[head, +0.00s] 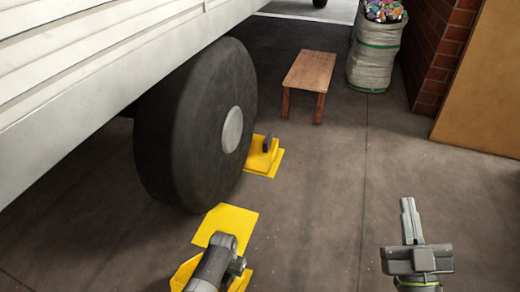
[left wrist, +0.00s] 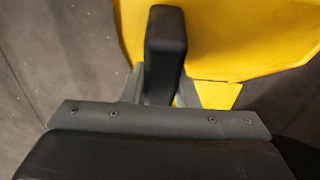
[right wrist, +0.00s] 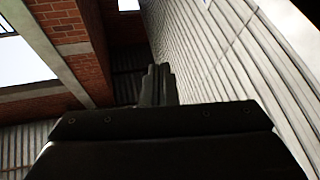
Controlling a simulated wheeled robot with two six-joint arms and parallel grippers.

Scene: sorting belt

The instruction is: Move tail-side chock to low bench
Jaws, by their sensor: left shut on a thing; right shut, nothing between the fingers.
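A yellow near chock (head: 232,220) is by the near side of the dark wheel (head: 190,130), partly hidden by my left arm. My left gripper (head: 222,243) is over it, shut on its black handle (left wrist: 166,45). The chock's yellow body (left wrist: 235,40) fills the top of the left wrist view. I cannot tell whether it rests on the floor. A yellow far chock (head: 262,158) with a black handle is on the floor beyond the wheel. The low wooden bench (head: 310,72) stands further back, its top bare. My right gripper (head: 411,220) is shut and empty, pointing up and away.
The white vehicle body (head: 80,70) overhangs the wheel at left. A pale sack (head: 375,55) with colourful contents stands right of the bench, by a brick wall (head: 435,45) and a tan panel (head: 490,85).

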